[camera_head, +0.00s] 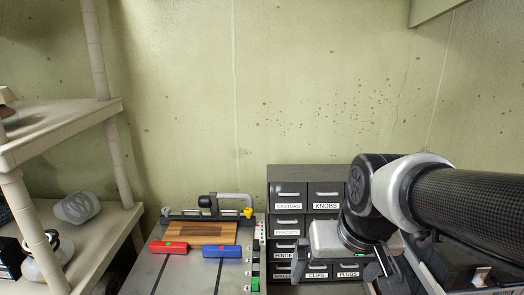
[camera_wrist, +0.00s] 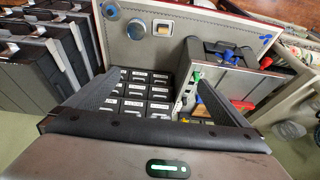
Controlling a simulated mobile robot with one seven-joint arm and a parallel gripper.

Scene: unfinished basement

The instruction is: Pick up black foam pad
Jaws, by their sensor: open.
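I cannot pick out a black foam pad with certainty in either view. My gripper (camera_head: 342,272) is in front of the dark drawer cabinet (camera_head: 288,189) and hides part of its right side. In the wrist view my gripper (camera_wrist: 160,78) has its two grey fingers spread wide apart. Nothing is held between them. The labelled small drawers show in the gap between the fingers, beyond the tips.
A bench tool (camera_head: 178,262) with a wooden board, a red block (camera_head: 169,247) and a blue block (camera_head: 222,251) stands left of the cabinet. Shelves (camera_head: 65,130) stand at far left. In the wrist view, dark cases (camera_wrist: 30,75) are at left and a grey panel (camera_wrist: 185,45) is behind.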

